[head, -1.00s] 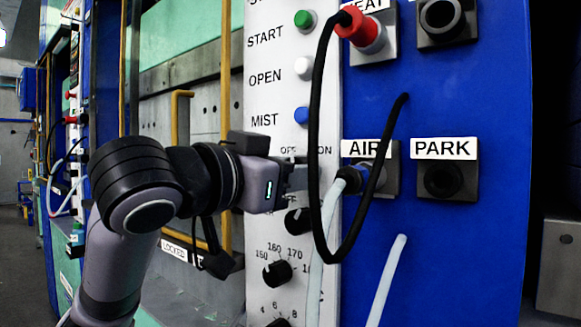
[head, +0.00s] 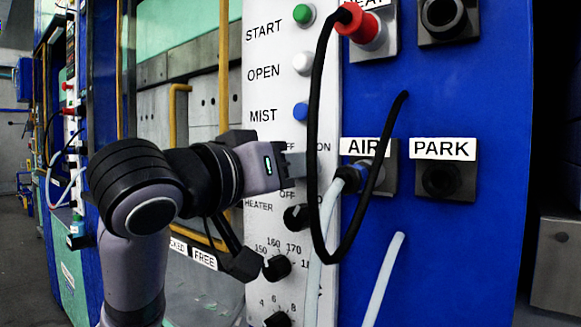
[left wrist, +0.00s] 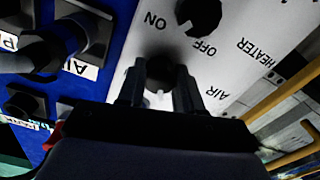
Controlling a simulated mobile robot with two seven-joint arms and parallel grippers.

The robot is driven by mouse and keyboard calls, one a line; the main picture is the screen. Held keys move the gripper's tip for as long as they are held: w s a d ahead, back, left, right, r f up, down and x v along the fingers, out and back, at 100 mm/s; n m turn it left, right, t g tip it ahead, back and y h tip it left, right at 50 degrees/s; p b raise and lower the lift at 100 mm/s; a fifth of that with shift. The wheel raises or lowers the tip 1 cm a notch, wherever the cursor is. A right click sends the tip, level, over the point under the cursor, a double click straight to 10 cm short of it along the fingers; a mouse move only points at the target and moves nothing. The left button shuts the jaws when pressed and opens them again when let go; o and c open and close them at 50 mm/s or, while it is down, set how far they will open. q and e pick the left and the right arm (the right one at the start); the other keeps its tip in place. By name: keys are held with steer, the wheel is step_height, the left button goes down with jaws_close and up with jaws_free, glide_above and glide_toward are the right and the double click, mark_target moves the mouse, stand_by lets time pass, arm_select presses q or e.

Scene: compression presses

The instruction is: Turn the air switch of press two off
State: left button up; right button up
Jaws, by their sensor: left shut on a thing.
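The near press has a white control panel (head: 262,180) with black knobs. My left gripper (head: 298,165) is at this panel, just under an OFF/ON pair of words and above the HEATER knob (head: 296,217). In the left wrist view, my left gripper (left wrist: 160,85) is shut on a round black knob, the air switch (left wrist: 160,70), beside the word AIR. A small white mark shows between the fingertips. In the head view the gripper hides this knob. The heater knob also shows in the left wrist view (left wrist: 200,15). My right gripper is not in view.
A black cable loop (head: 318,120) hangs from a red plug (head: 358,27) close to my fingertips. A pale hose (head: 325,220) runs from the AIR socket (head: 372,175). START, OPEN and MIST buttons are above. A yellow rail (head: 224,70) stands left of the panel.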

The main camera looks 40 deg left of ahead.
arm_select(q)
steer(key=o, duration=1)
steer(key=s, duration=0.4)
steer(key=s+b, duration=0.1)
steer(key=s, duration=0.2)
steer(key=shift+a, duration=0.25)
